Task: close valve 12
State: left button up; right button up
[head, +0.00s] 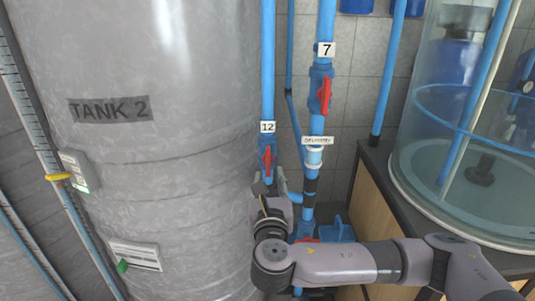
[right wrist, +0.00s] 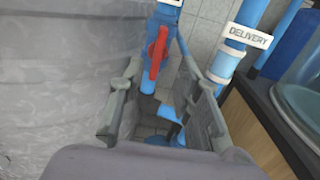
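Valve 12's red handle (head: 267,162) sits on a vertical blue pipe just below the white label "12" (head: 267,127), beside the grey tank. The handle stands nearly in line with the pipe, slightly tilted. In the right wrist view the red handle (right wrist: 158,52) shows ahead, between and beyond the two fingers. My right gripper (head: 270,186) is just below the handle in the head view. Its fingers are spread with nothing between them in the right wrist view (right wrist: 162,85). I cannot tell whether a fingertip touches the valve. My left gripper is not in view.
The large grey tank (head: 160,185) stands close on the left. Valve 7's red handle (head: 324,95) and the "DELIVERY" pipe label (head: 317,141) are to the right. A dark counter (head: 377,165) with a clear cylinder (head: 405,150) stands further right.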

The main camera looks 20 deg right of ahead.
aim_at(268, 161)
jog(key=p+x, duration=0.2)
jog(key=x, duration=0.8)
jog(key=shift+f, duration=0.1)
grip_shut()
